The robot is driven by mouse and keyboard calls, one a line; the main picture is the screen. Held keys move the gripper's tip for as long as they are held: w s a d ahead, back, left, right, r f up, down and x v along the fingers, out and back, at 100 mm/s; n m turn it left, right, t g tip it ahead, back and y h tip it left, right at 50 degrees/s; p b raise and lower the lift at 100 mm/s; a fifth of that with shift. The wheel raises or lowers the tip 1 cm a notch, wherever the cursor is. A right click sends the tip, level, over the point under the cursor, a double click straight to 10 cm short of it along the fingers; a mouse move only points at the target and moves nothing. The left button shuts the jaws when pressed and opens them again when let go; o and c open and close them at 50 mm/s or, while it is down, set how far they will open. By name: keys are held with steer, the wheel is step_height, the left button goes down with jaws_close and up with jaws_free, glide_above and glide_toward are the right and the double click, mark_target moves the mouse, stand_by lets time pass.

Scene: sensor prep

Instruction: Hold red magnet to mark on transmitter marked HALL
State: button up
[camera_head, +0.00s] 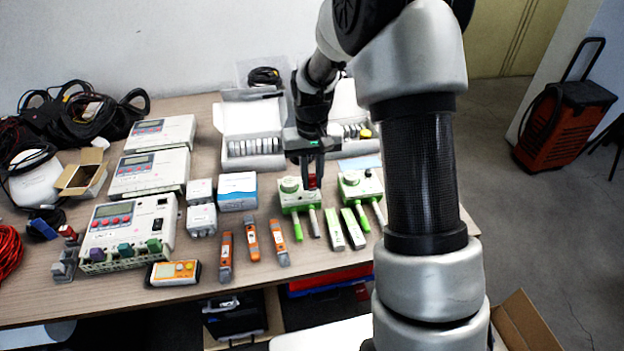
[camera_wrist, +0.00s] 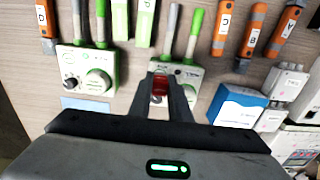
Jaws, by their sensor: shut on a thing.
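My gripper (camera_head: 311,168) is shut on a small red magnet (camera_head: 312,181). In the wrist view the red magnet (camera_wrist: 160,84) shows between the fingertips (camera_wrist: 162,92). The gripper is over a green-and-white box with a knob (camera_head: 290,186), the left of two such boxes in the head view. In the wrist view this box (camera_wrist: 190,74) lies behind the fingers, which hide part of its face. I cannot tell whether the magnet touches it. The second box (camera_head: 350,184) stands to its right in the head view; it also shows in the wrist view (camera_wrist: 72,58). I cannot read HALL on either.
Three orange handheld units (camera_head: 252,241) lie left of the boxes, and two green-and-white bars (camera_head: 346,228) lie in front. A blue-and-white carton (camera_head: 237,192) and grey boxes (camera_head: 202,219) stand farther left. An open white case (camera_head: 235,120) is behind.

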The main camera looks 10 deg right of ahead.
steer(key=shift+r+p, duration=1.7)
steer(key=shift+r, duration=0.85)
